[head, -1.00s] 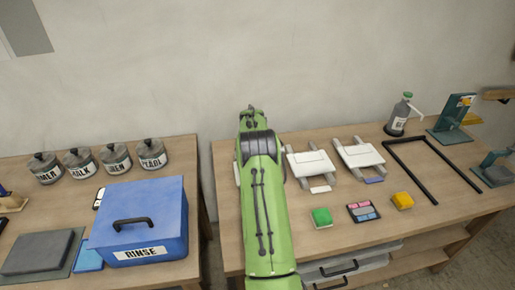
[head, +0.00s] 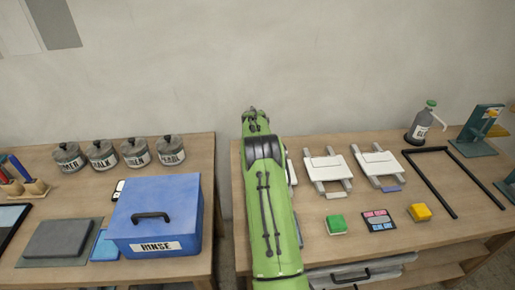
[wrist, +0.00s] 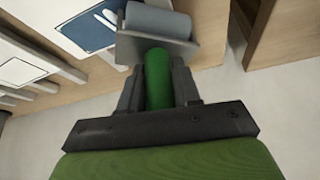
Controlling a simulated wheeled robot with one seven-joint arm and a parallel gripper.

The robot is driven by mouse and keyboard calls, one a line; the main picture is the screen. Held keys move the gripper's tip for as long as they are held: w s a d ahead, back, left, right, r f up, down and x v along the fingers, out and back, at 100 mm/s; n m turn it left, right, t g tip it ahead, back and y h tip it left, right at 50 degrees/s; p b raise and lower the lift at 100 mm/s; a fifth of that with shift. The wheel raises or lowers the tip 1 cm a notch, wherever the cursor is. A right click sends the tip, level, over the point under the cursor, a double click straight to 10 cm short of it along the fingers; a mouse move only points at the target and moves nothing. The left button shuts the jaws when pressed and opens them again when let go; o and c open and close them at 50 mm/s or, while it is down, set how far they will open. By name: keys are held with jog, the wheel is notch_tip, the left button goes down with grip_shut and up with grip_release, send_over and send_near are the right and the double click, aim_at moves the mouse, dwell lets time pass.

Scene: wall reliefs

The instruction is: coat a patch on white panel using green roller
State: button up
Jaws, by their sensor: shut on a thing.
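My gripper (wrist: 158,88) is shut on the green handle of the roller (wrist: 158,70) in the wrist view. The roller's grey cylinder (wrist: 157,20) is at the far end of the handle, behind a grey plate. In the head view my green arm hides the gripper and the roller. Two white panels (head: 325,168) (head: 380,163) lie on grey supports on the right table, apart from the arm. A white panel (wrist: 22,50) also shows at the left of the wrist view. I cannot tell which panel the task means.
The right table (head: 290,250) also holds a green block (head: 336,225), a yellow block (head: 419,212), a black frame (head: 470,180) and a bottle (head: 420,127). The left table holds several labelled jars and a blue RINSE box (head: 155,215). A gap separates the tables.

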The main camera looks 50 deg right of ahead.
jog(key=shift+s+d+f, duration=0.1)
jog(key=shift+s+d, duration=0.95)
jog(key=shift+d, duration=0.15)
jog(key=shift+s+d, duration=1)
jog(key=shift+d, duration=0.2)
jog(key=shift+s+d+p, duration=0.3)
jog(key=shift+s+d, duration=0.65)
jog(key=shift+d, duration=0.2)
jog(key=shift+s+d+p, duration=0.3)
jog(key=shift+s+d, duration=0.65)
jog(key=shift+d, duration=0.15)
jog(key=shift+w+a+b, duration=0.75)
jog(key=shift+w+a, duration=0.25)
jog(key=shift+a, duration=0.2)
jog(key=shift+w+a+b, duration=0.2)
jog(key=shift+w+a, duration=0.85)
jog(key=shift+a, duration=0.2)
jog(key=shift+w+a+b, duration=0.2)
jog(key=shift+w+a, duration=0.8)
jog(key=shift+a, duration=0.2)
jog(key=shift+w+a, duration=0.95)
jog(key=shift+a, duration=0.2)
jog(key=shift+r+p, duration=2.05)
jog(key=shift+r, duration=1)
